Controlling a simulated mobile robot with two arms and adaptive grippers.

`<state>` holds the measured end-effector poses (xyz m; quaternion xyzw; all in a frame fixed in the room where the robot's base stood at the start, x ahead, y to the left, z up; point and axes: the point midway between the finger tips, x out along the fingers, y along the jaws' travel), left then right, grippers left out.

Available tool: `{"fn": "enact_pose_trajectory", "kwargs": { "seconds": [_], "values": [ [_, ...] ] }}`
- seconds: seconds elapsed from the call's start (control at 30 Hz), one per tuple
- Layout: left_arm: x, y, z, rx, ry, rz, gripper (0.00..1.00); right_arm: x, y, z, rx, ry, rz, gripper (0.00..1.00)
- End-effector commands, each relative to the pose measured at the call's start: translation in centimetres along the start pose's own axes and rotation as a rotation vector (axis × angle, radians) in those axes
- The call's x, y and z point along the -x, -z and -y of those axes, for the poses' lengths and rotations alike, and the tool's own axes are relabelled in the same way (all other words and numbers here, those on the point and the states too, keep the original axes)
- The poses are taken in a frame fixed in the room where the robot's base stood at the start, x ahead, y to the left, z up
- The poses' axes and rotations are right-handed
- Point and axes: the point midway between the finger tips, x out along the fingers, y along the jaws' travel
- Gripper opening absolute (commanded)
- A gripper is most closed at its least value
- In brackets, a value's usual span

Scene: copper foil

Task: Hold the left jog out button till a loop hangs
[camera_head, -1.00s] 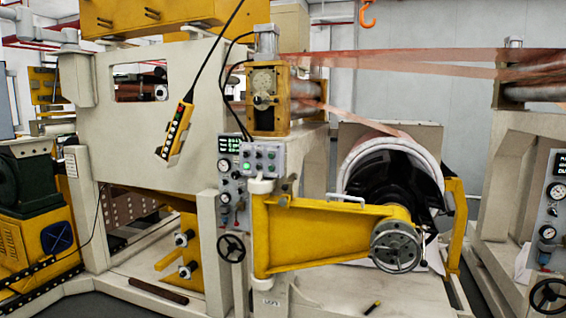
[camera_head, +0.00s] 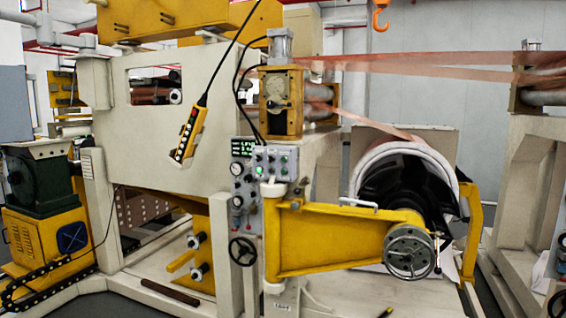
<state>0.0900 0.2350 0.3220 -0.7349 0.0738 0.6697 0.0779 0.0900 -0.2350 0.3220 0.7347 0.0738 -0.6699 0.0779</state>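A small grey control box (camera_head: 276,161) with several buttons, one lit green, sits on top of the yellow swing arm's post. Which button is the left jog out cannot be read. A yellow pendant (camera_head: 187,133) with a column of buttons hangs on a black cable at the left. Copper foil (camera_head: 420,66) runs between the rollers at upper right, and a strip (camera_head: 375,124) slopes down to the large reel (camera_head: 407,165). The strip looks fairly straight. Neither of my grippers shows in the head view.
A yellow swing arm (camera_head: 330,240) with a handwheel (camera_head: 408,252) juts out in front of the reel. A gauge panel (camera_head: 243,186) and a black handwheel (camera_head: 242,251) stand left of the control box. An orange hook (camera_head: 380,18) hangs above.

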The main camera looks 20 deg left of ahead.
Motion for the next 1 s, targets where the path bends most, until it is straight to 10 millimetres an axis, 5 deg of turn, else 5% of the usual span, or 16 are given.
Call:
{"fn": "enact_pose_trajectory", "kwargs": {
  "seconds": [0.23,1.0],
  "values": [
    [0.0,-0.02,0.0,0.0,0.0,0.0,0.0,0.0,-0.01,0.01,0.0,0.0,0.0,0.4],
    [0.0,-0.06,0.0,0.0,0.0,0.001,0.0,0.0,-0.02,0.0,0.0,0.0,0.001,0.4]
  ]
}}
